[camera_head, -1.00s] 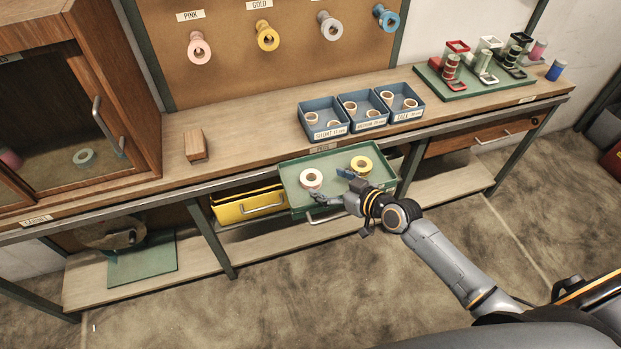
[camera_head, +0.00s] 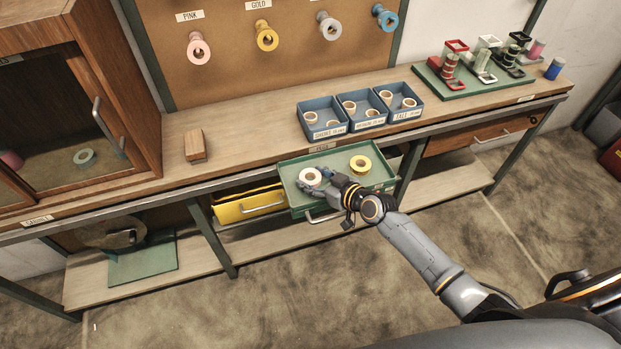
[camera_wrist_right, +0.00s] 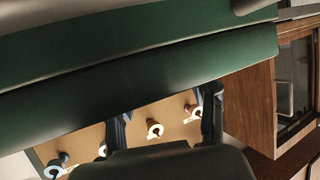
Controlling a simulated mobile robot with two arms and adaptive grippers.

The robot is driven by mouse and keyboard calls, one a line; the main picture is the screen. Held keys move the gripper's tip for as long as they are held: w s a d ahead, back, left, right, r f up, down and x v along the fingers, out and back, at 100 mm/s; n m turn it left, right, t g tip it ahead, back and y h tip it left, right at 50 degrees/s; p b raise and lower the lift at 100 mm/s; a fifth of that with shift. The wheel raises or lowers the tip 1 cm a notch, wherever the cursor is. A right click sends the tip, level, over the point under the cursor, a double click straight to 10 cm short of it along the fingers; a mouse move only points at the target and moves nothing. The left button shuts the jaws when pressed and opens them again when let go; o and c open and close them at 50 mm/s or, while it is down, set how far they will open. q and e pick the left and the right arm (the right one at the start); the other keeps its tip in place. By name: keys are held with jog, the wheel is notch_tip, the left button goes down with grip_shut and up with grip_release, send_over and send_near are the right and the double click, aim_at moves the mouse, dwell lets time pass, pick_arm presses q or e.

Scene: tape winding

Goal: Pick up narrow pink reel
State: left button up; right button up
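A pale, whitish reel (camera_head: 310,177) lies flat in the left part of the pulled-out green drawer (camera_head: 290,190); its exact tint is hard to tell. A yellow reel (camera_head: 360,165) lies to its right in the same drawer. My right gripper (camera_head: 320,180) is at the right and near side of the pale reel, its fingers spread and holding nothing. In the right wrist view the two dark fingers (camera_wrist_right: 165,115) stand apart, with no reel between them. My left gripper is not in view.
Pink (camera_head: 199,48) and gold (camera_head: 266,36) pegs are on the board. Blue bins (camera_head: 322,133) and a wooden block (camera_head: 195,145) stand on the bench (camera_head: 240,150). A yellow drawer (camera_head: 249,205) is left of the green one. A cabinet (camera_head: 130,100) stands at left.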

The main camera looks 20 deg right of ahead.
aim_at(315, 180)
jog(key=shift+r, duration=0.15)
jog(key=shift+r, duration=0.25)
notch_tip(315, 180, up, 3)
jog(key=shift+f, duration=0.15)
jog(key=s+d+r, duration=0.1)
jog(key=s+r, duration=0.8)
jog(key=s, duration=0.5)
jog(key=shift+d+r, duration=0.3)
jog(key=shift+d, duration=0.05)
